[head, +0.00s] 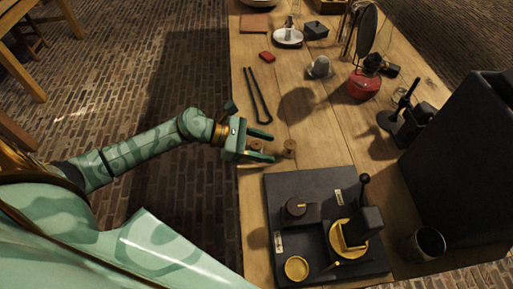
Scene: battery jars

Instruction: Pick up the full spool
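My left gripper (267,145) is at the near left edge of the wooden table, with its two green fingers spread apart and pointing right. A small brown spool-like piece (257,147) shows between the fingers; I cannot tell whether they touch it. A second small brown spool-like piece (290,147) stands on the table just beyond the fingertips, to the right. Both are too small for me to tell which is full. My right gripper is out of view.
A black board (285,185) with dark and brass fittings lies just below the gripper. Black tongs (257,95) lie above it. A red-based round stand (363,86), a small dark stand (390,120) and a large black box (460,170) are to the right. Bare wood lies between.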

